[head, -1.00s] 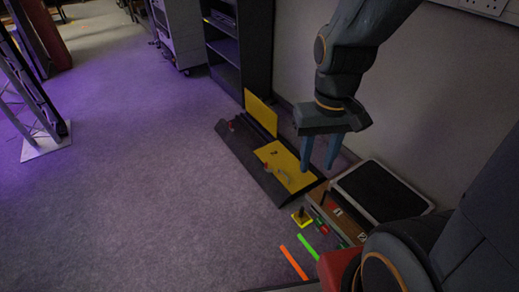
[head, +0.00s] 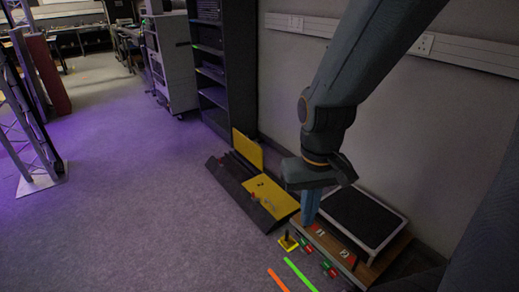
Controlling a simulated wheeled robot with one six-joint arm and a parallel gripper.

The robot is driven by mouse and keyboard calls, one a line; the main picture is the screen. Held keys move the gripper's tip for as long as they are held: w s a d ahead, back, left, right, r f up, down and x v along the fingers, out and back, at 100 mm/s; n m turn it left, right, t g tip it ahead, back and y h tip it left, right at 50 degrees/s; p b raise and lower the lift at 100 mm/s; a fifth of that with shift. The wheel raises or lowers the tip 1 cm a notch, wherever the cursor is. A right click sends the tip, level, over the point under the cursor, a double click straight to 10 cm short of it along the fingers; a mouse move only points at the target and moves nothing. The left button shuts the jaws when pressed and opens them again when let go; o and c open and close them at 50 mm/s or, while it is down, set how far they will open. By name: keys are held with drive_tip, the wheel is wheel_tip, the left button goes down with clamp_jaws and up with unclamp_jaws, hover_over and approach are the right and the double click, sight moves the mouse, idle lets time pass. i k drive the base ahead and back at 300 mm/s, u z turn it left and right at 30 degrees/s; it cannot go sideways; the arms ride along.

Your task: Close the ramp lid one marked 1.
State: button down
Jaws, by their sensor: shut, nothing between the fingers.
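The black cable ramp (head: 232,190) lies on the carpet with two yellow lids. The far lid (head: 247,151) stands open, nearly upright, along the ramp's wall side; no number can be read on it. The near lid (head: 265,188), marked 2, lies flat. A small red part (head: 252,195) and a pale curved handle-like piece (head: 270,203) show on the ramp. My gripper (head: 309,222) points down with its blue fingers together, empty, to the right of the ramp's near end and apart from the open lid. Its fingers partly cover the wooden box's left edge.
A wooden box (head: 375,262) with red labels 1 and 2, buttons and a dark-topped platform (head: 361,218) stands by the wall. A yellow-based lever (head: 288,242) is near it. A black shelf (head: 224,75) stands behind the ramp. Carpet to the left is clear.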

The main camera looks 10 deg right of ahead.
sight(249, 149)
drive_tip(key=u, duration=0.65)
drive_tip(key=i, duration=1.05)
drive_tip(key=u, duration=0.65)
drive_tip(key=i, duration=1.4)
drive_tip(key=z, duration=0.9)
drive_tip(key=i, duration=0.8)
drive_tip(key=z, duration=1.3)
drive_tip(key=i, duration=0.3)
drive_tip(key=z, duration=0.15)
